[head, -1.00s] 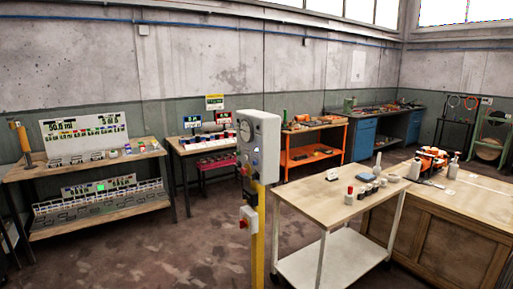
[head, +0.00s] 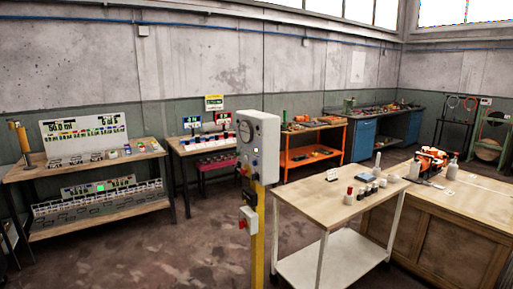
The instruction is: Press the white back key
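A grey control box (head: 258,147) is mounted on a yellow post in the middle of the head view, with its face turned to the left. The face carries a round dial and small controls, seen at a steep angle. A small pale spot (head: 254,150) shows on that face; I cannot tell whether it is the white back key. A smaller box with a red knob (head: 243,222) is fixed lower on the post. Neither of my grippers is in view.
A wooden-topped trolley (head: 315,196) with small items stands right of the post. A wooden bench (head: 480,205) is beyond it at the right. Workbenches with display boards (head: 85,128) line the left wall. The floor (head: 190,250) left of the post is clear.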

